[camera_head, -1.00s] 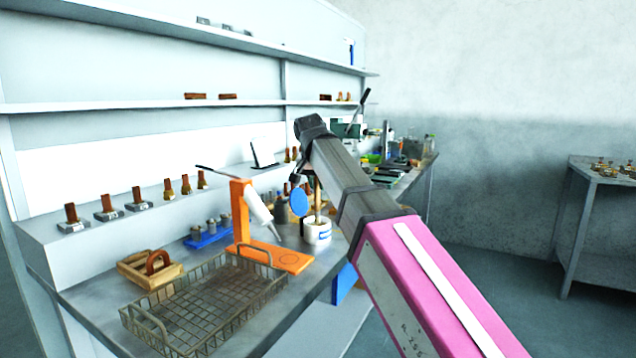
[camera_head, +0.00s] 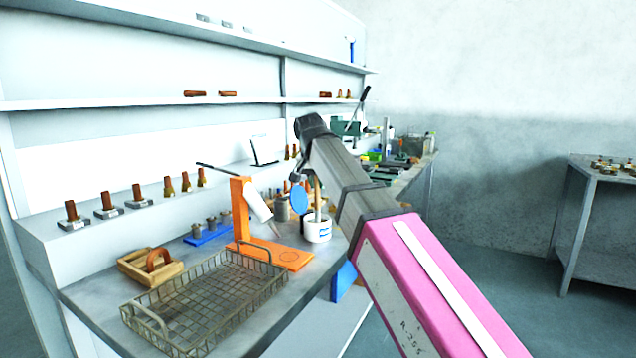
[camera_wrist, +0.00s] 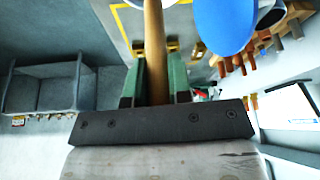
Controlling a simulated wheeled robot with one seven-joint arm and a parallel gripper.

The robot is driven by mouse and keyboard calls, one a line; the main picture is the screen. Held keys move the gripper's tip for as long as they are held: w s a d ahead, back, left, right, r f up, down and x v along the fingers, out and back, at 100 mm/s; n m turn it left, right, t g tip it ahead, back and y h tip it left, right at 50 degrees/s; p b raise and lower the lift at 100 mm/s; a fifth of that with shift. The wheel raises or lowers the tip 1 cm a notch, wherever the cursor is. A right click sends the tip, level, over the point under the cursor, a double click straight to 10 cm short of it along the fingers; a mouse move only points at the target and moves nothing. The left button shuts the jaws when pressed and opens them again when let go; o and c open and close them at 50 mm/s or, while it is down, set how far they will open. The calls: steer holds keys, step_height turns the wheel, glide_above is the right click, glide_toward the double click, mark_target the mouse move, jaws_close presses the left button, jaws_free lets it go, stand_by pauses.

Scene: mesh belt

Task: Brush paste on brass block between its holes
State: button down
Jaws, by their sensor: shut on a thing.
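My gripper (camera_wrist: 153,85) is shut on the brush, whose wooden handle (camera_wrist: 154,40) runs away from the jaws in the wrist view. In the head view the gripper is mostly hidden behind my arm. There the brush handle (camera_head: 317,192) points down into the mouth of a white pot with a blue label (camera_head: 318,230), probably the paste pot. The brush's bristles are hidden. I cannot single out the brass block with holes. Small brass pieces (camera_wrist: 172,46) lie beyond the jaws in the wrist view, too small to tell.
A blue disc (camera_head: 300,200) hangs beside the handle. Left of the pot stand an orange stand (camera_head: 240,208) holding a white tube, a wire basket (camera_head: 170,312) and a wooden box (camera_head: 135,268). Copper-coloured pieces line the riser (camera_head: 137,193). A side table (camera_head: 605,178) stands far right.

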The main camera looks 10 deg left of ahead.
stand_by(0.7)
steer(key=shift+r, duration=3.45)
